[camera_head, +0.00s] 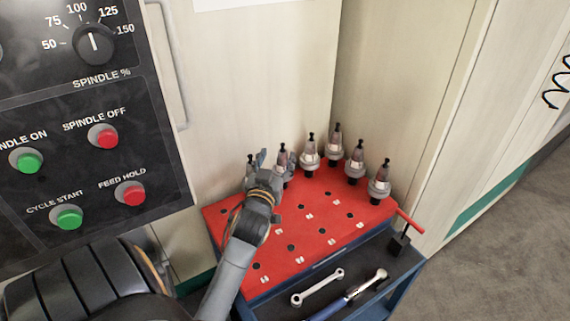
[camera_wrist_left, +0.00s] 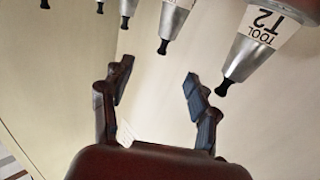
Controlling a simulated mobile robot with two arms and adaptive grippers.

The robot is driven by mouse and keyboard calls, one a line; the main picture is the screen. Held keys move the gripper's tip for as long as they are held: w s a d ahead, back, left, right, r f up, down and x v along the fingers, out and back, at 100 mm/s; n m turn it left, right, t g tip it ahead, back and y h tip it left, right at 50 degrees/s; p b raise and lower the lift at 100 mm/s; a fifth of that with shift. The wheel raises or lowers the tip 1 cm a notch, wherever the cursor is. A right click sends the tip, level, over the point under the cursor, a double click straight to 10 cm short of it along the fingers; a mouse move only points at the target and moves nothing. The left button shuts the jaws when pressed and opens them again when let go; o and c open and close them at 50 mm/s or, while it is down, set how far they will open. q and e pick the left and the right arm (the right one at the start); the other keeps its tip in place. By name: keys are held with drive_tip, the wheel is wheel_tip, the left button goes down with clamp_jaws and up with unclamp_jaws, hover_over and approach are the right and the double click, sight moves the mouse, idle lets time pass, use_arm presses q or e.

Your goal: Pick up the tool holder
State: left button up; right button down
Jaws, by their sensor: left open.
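Several tool holders, grey metal cones with black studs on top, stand upright along the back and right edges of the red top, including one at the back corner (camera_head: 335,142), one at the right (camera_head: 379,182) and one beside my gripper (camera_head: 283,160). My left gripper (camera_head: 264,166) is among the left ones and partly hides them. In the left wrist view its two fingers (camera_wrist_left: 157,80) are spread with nothing between them. There the holders appear upside down along the top; the nearest, labelled TOOL T2 (camera_wrist_left: 252,42), is right of the fingers. My right gripper is not shown.
The red top (camera_head: 310,240) has rows of empty holes and sits on a blue cart. Pale walls close in behind, and a control panel (camera_head: 85,130) stands at the left.

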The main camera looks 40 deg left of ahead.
sight(281, 163)
use_arm(q)
wheel_tip(281, 163, down, 6)
drive_tip(key=shift+s+r+b, duration=0.1)
drive_tip(key=shift+b, duration=0.2)
drive_tip(key=shift+w+a, duration=0.15)
drive_tip(key=shift+w, duration=0.15)
drive_tip(key=shift+x, duration=0.95)
drive_tip(key=x, duration=0.4)
drive_tip(key=shift+w+p, duration=0.1)
drive_tip(key=shift+p, duration=0.25)
drive_tip(key=shift+w+a, duration=0.2)
drive_tip(key=shift+w, duration=0.2)
clamp_jaws()
drive_tip(key=shift+r, duration=0.15)
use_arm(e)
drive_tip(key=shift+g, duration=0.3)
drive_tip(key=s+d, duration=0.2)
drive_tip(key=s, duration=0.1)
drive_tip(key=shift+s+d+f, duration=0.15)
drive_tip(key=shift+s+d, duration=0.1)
